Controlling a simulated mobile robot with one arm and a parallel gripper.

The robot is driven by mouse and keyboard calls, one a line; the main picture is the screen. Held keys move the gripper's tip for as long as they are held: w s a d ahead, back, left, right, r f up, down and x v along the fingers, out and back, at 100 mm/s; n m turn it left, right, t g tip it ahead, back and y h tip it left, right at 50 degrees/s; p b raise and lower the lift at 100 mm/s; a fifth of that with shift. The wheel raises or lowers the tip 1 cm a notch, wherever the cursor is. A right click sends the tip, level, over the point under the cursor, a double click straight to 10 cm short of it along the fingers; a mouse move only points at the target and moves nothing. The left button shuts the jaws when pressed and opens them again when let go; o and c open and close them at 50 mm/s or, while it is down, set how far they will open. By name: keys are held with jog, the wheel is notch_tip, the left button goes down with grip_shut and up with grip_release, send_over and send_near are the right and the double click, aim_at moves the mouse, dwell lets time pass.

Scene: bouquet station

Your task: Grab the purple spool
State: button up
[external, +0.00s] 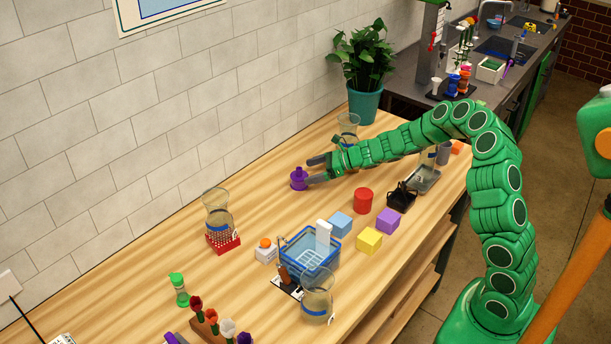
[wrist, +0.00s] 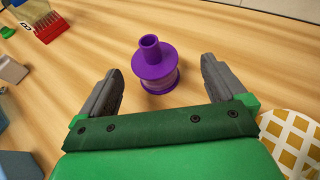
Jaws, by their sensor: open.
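The purple spool (external: 299,179) stands upright on the wooden table, near the wall side, just beyond my gripper's fingertips in the external view. In the wrist view the purple spool (wrist: 156,65) sits ahead of and between the two grey fingers, with clear space on both sides. My gripper (external: 318,169) is open and empty, low over the table. It also shows in the wrist view (wrist: 162,78), its fingers spread wide. I cannot tell whether the fingertips reach level with the spool's sides.
A red cylinder (external: 363,201), a blue block (external: 340,224) and a blue basket (external: 288,256) stand nearer the table's front. A potted plant (external: 364,105) stands behind. The table around the spool is clear.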

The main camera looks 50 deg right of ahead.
aim_at(299, 177)
jog(key=shift+x, duration=0.95)
jog(key=w+a+f, duration=0.1)
jog(key=w+a, duration=0.1)
jog(key=a, duration=0.1)
jog(key=shift+w+f, duration=0.15)
jog(key=shift+f, duration=0.2)
jog(key=shift+w+a+f, duration=0.2)
jog(key=shift+w+a, duration=0.1)
jog(key=shift+w, duration=0.2)
jog(key=c, duration=1.1)
